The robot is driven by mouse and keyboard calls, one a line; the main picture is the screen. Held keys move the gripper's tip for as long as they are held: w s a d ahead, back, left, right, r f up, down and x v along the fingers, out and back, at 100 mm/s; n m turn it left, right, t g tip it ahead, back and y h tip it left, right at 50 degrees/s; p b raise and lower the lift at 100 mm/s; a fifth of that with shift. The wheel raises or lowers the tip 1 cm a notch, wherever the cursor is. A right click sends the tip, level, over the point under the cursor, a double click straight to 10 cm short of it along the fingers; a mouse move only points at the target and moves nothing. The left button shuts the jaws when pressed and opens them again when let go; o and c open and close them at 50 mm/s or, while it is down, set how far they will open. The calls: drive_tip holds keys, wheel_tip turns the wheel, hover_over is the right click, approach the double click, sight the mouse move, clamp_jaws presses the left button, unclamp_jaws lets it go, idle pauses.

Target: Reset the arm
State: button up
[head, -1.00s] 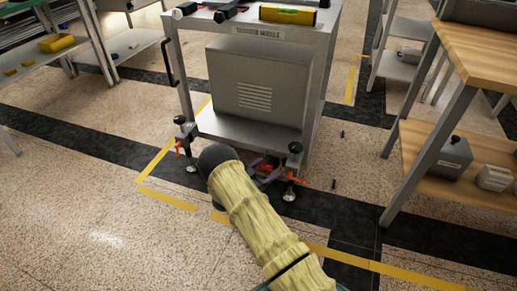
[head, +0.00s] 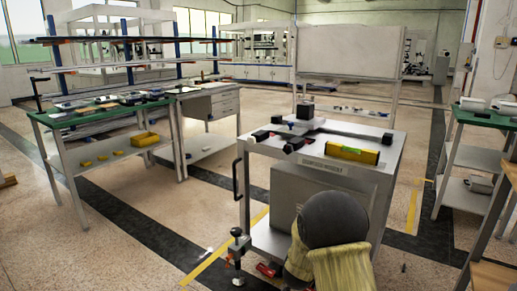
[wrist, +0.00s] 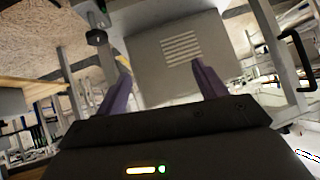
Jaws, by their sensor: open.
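My gripper (wrist: 163,84) shows in the wrist view with its two purple fingers spread apart. Nothing is held between them. Beyond the fingers is the grey vented box (wrist: 180,60) on the cart's lower shelf. In the head view, my arm, with a cream sleeve and a dark round joint, is in front of the white cart (head: 392,148) and covers part of the grey box (head: 290,195). My gripper is hidden from the head view.
A green-topped workbench (head: 60,116) is at left, another bench (head: 480,116) at right. Open floor lies left of the cart.

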drive_tip(key=s+r+n+g+y+p, duration=0.15)
drive_tip(key=s+r, duration=0.35)
drive_tip(key=s, duration=0.5)
drive_tip(key=s+r+n+g+y+p, duration=0.1)
drive_tip(key=s+r+n+g+p, duration=0.3)
drive_tip(key=s, duration=0.6)
drive_tip(key=s+r+n+g+y+p, duration=0.1)
drive_tip(key=s+r+g, duration=0.1)
drive_tip(key=s+r, duration=0.6)
drive_tip(key=w+p+v, duration=0.2)
drive_tip(key=p+v, duration=1.5)
drive_tip(key=p, duration=0.1)
drive_tip(key=w+r+p+v, duration=0.1)
drive_tip(key=w+p+v, duration=0.2)
drive_tip(key=p+v, duration=1.4)
drive_tip(key=shift+w+d+r+p, duration=0.2)
drive_tip(key=shift+w+r+p, duration=0.1)
drive_tip(key=shift+p, duration=0.8)
drive_tip(key=shift+f, duration=0.15)
drive_tip(key=shift+c, duration=0.4)
